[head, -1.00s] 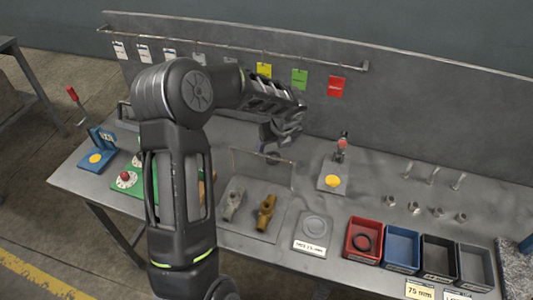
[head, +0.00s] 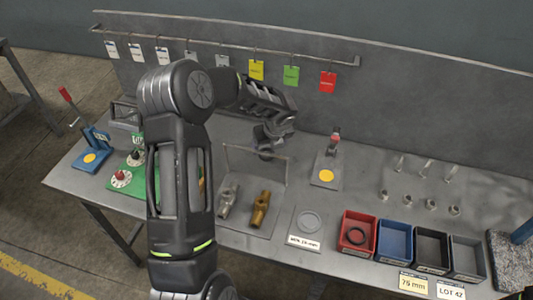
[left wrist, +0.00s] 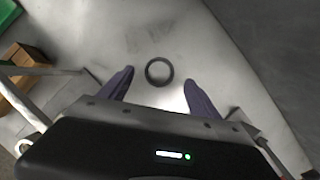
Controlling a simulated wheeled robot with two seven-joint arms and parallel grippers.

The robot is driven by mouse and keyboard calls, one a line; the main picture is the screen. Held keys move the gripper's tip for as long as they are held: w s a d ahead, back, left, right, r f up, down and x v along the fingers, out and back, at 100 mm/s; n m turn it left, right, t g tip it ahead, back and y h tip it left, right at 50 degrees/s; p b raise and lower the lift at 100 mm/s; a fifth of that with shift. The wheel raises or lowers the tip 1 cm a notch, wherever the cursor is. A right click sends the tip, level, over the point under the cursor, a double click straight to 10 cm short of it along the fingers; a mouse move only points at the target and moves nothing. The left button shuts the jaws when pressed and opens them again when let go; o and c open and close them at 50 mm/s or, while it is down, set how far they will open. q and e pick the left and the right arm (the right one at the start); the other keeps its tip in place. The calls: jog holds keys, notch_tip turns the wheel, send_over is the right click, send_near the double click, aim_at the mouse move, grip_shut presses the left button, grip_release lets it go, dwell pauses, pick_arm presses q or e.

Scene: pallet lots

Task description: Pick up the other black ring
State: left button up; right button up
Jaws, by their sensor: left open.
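A black ring (left wrist: 159,71) lies flat on the grey bench top in the left wrist view. My left gripper (left wrist: 159,77) is open and empty, its two fingers to either side of the ring in that picture; I cannot tell how high above it they are. In the head view my left gripper (head: 270,142) is over the back of the bench, behind the wire frame, and the ring there cannot be told apart from it. Another black ring (head: 356,235) lies in the red bin (head: 343,246). My right gripper is not in view.
Blue (head: 394,260), black and grey bins stand right of the red bin. A round grey disc (head: 308,221) and a stand with a yellow spot (head: 326,175) are nearby. A back panel rises behind.

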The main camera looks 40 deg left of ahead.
aim_at(267, 157)
pick_arm(q)
jog(key=shift+p+x, duration=0.35)
jog(key=shift+x, duration=1.65)
jog(key=c, duration=1.4)
jog(key=shift+r, duration=0.1)
notch_tip(267, 157, up, 10)
jog(key=b, duration=0.1)
